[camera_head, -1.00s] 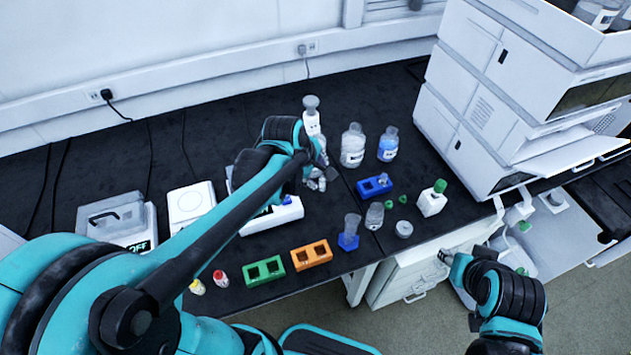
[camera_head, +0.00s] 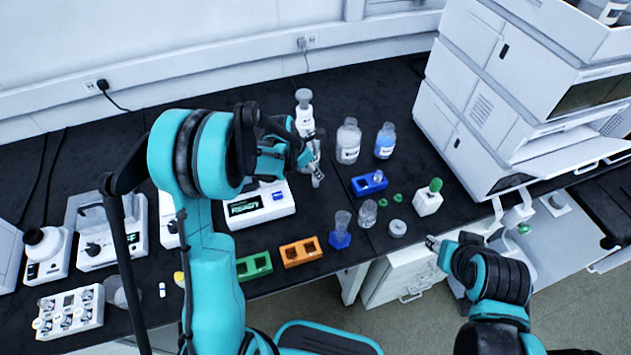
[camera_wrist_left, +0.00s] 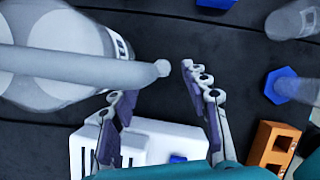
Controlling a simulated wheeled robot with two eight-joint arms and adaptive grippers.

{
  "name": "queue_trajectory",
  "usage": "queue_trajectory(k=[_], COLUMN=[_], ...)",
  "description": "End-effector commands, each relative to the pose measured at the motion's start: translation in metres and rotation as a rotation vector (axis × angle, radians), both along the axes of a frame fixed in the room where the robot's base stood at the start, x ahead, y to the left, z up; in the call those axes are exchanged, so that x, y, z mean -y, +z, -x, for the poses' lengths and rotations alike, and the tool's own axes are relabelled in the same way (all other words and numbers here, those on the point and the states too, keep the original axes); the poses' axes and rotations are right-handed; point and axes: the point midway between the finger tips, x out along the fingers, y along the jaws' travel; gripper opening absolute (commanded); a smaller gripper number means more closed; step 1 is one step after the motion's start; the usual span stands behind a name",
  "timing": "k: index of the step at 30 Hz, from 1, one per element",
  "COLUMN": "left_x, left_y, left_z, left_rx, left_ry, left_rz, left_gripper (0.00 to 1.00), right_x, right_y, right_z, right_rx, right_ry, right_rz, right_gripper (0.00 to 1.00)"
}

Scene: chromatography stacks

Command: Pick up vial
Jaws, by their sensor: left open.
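My left gripper (camera_head: 318,158) is open over the middle of the bench, beside a white-topped dispenser bottle (camera_head: 304,110). In the left wrist view its open fingers (camera_wrist_left: 158,80) hold nothing, and the bottle's pale nozzle (camera_wrist_left: 120,68) reaches close to the fingertips. A small vial-like piece (camera_head: 378,175) stands in a blue block (camera_head: 366,187), to the right of the left gripper and apart from it. Several small vials appear to sit in a white rack (camera_head: 88,318) at the lower left. My right gripper (camera_head: 433,243) is off the bench's front edge, too small to read.
A white device with a green display (camera_head: 278,208) lies below the left gripper. Green (camera_head: 254,265) and orange (camera_head: 301,252) racks, a clear cylinder on a blue base (camera_head: 341,232) and a glass jar (camera_head: 367,214) line the front. Two bottles (camera_head: 348,142) stand behind.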

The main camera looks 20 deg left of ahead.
Motion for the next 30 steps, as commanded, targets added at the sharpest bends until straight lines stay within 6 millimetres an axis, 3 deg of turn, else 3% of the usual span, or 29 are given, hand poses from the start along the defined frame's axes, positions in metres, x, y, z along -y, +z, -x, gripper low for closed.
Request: queue_trajectory(k=[7,15,20,21,30], left_x=[0.009,0.010,0.010,0.010,0.010], left_y=[-0.038,-0.042,-0.041,-0.041,-0.041], left_z=[-0.009,-0.011,-0.011,-0.011,-0.011], left_rx=[0.000,0.000,0.000,0.000,0.001], left_ry=[-0.002,-0.001,-0.002,-0.002,-0.001], left_rz=[-0.001,0.000,-0.001,-0.001,-0.001], left_gripper=[0.46,0.46,0.07,0.03,0.00], right_x=[0.000,0.000,0.000,0.000,0.000], right_y=[-0.020,-0.020,-0.020,-0.020,-0.020], right_z=[0.000,0.000,0.000,0.000,0.000], right_rx=[0.000,0.000,0.000,0.000,0.000], right_ry=[0.000,0.000,0.000,0.000,0.000], right_rz=[0.000,0.000,0.000,0.000,0.000], right_gripper=[0.40,0.40,0.40,0.40,0.40])
